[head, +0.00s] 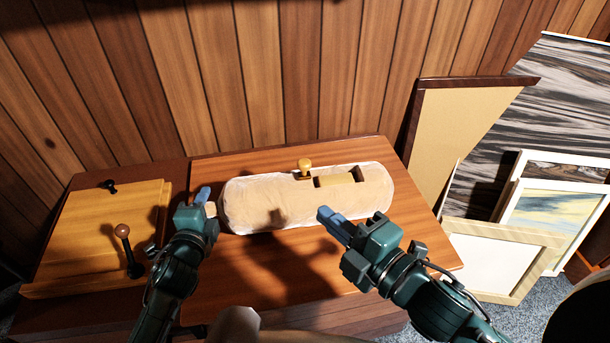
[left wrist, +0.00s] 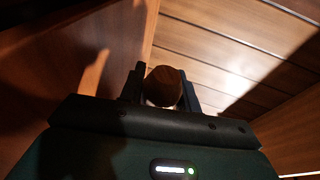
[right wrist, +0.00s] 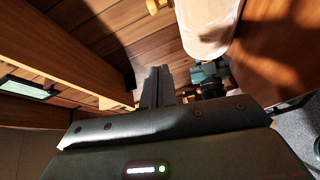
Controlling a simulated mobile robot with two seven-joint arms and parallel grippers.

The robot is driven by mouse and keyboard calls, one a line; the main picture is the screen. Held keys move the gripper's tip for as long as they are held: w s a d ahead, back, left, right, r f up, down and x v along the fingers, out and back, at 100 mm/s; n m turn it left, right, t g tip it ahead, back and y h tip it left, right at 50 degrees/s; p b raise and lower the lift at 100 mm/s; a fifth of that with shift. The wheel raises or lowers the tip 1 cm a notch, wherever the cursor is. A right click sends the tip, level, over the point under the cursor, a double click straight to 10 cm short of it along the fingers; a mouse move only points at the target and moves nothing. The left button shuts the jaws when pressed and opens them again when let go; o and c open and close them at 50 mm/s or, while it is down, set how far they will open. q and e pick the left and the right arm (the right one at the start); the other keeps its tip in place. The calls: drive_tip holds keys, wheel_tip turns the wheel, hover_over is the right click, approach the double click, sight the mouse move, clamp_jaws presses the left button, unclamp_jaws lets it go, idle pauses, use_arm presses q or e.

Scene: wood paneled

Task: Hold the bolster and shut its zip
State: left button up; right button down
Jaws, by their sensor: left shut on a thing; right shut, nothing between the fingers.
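The pale, cream bolster (head: 265,203) lies lengthwise on the table. A dark-edged rectangular opening (head: 337,181) shows on its upper right part. A yellow knob (head: 304,166), apparently the zip pull, stands at the left end of that opening. My left gripper (head: 204,196) is at the bolster's left end, shut on a small tan end tab (head: 211,209). In the left wrist view a round brown end (left wrist: 163,86) sits between the fingers. My right gripper (head: 326,214) is shut and empty, in front of the bolster. The right wrist view shows part of the bolster (right wrist: 209,28).
A wooden box (head: 95,225) with a dark lever (head: 127,248) stands left of the bolster. The table (head: 270,275) is bare in front of it. A paneled wall (head: 300,80) rises behind. Framed boards (head: 500,255) lean at the right.

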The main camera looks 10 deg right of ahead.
drive_tip(key=x, duration=0.3)
drive_tip(key=d+x, duration=0.1)
drive_tip(key=x, duration=0.3)
drive_tip(key=w+d+x, duration=0.1)
drive_tip(key=x, duration=0.2)
drive_tip(key=shift+w+a+f, duration=0.1)
drive_tip(key=shift+w+f, duration=0.05)
drive_tip(key=shift+w, duration=0.25)
drive_tip(key=shift+w+d+f, duration=0.15)
drive_tip(key=shift+w+d, duration=0.25)
drive_tip(key=shift+d, duration=0.1)
drive_tip(key=shift+d, duration=0.1)
drive_tip(key=d, duration=1.3)
drive_tip(key=shift+s+d+f, duration=0.1)
drive_tip(key=shift+s+d, duration=0.05)
drive_tip(key=shift+d, duration=0.5)
